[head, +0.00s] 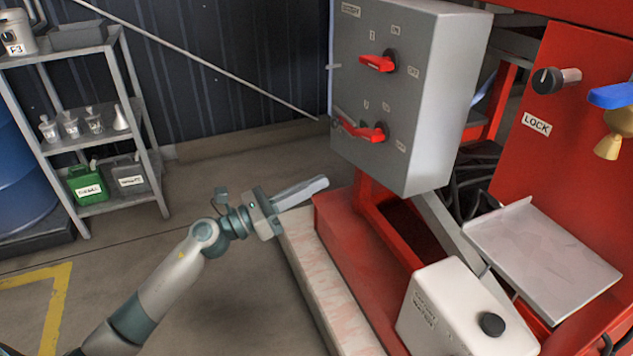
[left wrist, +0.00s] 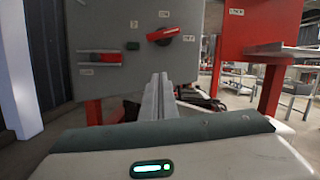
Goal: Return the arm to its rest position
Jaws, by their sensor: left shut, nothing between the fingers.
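My left arm (head: 170,285) reaches in from the lower left in the head view. My left gripper (head: 325,183) is shut and empty, in front of and below the grey control box (head: 355,30). In the left wrist view the closed fingers (left wrist: 158,85) point toward the same box. The box carries an upper red switch handle (head: 378,63) and a lower red switch handle (head: 362,131). The fingers appear apart from both handles. My right gripper is in neither view.
A red pump frame (head: 335,215) stands on a pale plinth (head: 310,270) beside the gripper. A metal shelf (head: 75,142) stands at the left. The floor between shelf and plinth is clear.

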